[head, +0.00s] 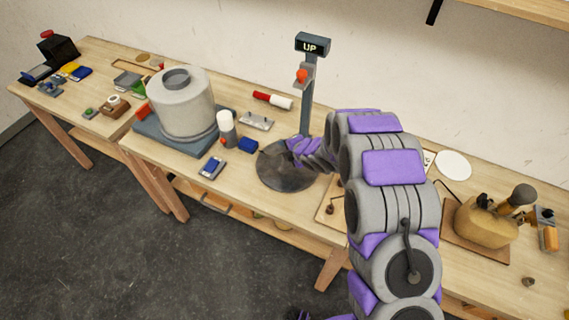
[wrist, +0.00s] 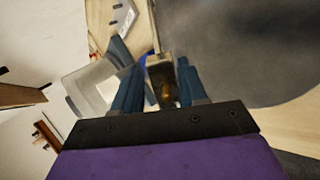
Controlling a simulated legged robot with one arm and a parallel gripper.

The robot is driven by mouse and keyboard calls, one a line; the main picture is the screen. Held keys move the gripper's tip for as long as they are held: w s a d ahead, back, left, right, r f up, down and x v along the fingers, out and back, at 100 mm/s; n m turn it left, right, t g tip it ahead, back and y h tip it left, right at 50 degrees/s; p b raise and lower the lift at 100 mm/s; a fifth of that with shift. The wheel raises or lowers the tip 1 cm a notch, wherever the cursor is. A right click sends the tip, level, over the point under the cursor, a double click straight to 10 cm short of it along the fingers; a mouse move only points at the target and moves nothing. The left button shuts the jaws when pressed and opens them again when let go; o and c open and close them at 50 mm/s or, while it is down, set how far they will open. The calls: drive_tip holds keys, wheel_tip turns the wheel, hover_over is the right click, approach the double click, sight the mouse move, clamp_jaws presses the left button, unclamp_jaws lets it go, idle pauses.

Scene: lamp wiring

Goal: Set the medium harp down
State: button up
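My gripper (head: 291,150) is beside the grey post (head: 308,95), above the dark round base (head: 283,170). In the wrist view my gripper's two blue fingers (wrist: 158,85) stand apart. A narrow grey and brass-coloured piece (wrist: 163,78) shows between them. I cannot tell whether it is gripped or lies beyond them. No harp can be made out clearly in either view. The dark round base also fills the right of the wrist view (wrist: 245,50). The post carries an UP sign (head: 312,45) and a red knob (head: 302,76).
A grey cylindrical machine (head: 181,105) stands left of the base. A white bottle (head: 227,128), a blue block (head: 248,145) and a red and white tube (head: 272,100) lie nearby. A tan lumpy object (head: 485,222) sits at the right. The wooden bench (head: 225,190) has free room along its front.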

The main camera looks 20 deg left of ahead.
drive_tip(key=w+r+p+v, duration=0.1)
drive_tip(key=p+v, duration=0.2)
drive_tip(key=v, duration=0.5)
drive_tip(key=w+a+r+p+v, duration=0.1)
drive_tip(key=r+p+v, duration=0.1)
drive_tip(key=v, duration=0.6)
drive_tip(key=shift+w+p, duration=0.15)
drive_tip(key=shift+p, duration=0.35)
